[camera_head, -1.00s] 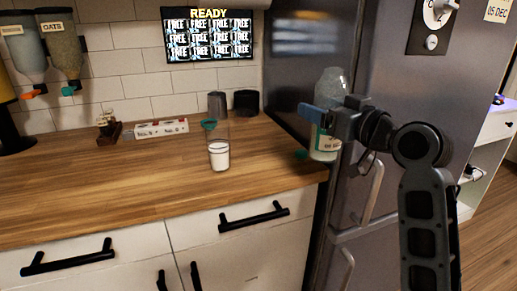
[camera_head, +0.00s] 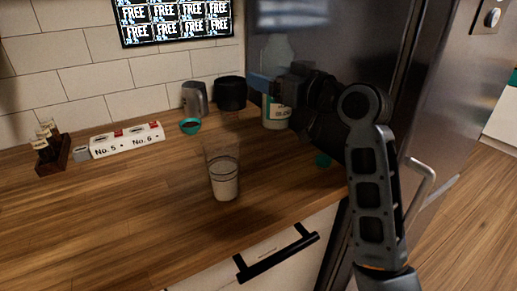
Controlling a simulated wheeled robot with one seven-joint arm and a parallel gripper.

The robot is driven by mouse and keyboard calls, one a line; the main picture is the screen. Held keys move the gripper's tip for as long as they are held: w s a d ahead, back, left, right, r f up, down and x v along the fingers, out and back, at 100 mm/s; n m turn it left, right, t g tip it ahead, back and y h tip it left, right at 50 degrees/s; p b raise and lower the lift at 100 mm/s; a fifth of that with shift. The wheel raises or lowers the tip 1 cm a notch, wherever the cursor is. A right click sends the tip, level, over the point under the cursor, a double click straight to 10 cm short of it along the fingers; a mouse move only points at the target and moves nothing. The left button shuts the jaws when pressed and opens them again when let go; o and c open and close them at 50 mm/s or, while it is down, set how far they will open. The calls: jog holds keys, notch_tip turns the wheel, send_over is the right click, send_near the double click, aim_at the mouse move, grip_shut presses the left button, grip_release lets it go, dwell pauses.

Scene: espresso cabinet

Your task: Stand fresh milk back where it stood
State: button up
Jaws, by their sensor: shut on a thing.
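The fresh milk bottle (camera_head: 277,112) is clear with a pale, green-marked label and is upright at the back right of the counter, next to the fridge. My gripper (camera_head: 268,86) is shut on it from the right, around its middle. The gripper and wrist hide part of the bottle. I cannot tell whether its base touches the wood or hangs just above it. A teal cap (camera_head: 322,160) lies on the counter to the right, near the fridge.
A glass with milk (camera_head: 223,180) stands on the wooden counter (camera_head: 110,215). Behind it are a small teal bowl (camera_head: 190,125), a metal pitcher (camera_head: 194,98) and a black container (camera_head: 230,93). A numbered box (camera_head: 127,140) and a vial rack (camera_head: 50,152) stand left. The fridge (camera_head: 350,45) bounds the right.

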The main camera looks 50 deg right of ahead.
aim_at(270, 120)
notch_tip(270, 120, down, 6)
jog(key=shift+w+r, duration=0.1)
jog(key=shift+w, duration=0.05)
jog(key=shift+f+b, duration=0.45)
jog(key=shift+f, duration=1.55)
jog(key=shift+f, duration=0.1)
jog(key=shift+f, duration=0.1)
jog(key=o, duration=1.4)
jog(key=s+a+b, duration=0.1)
jog(key=s+b, duration=0.1)
jog(key=s, duration=1)
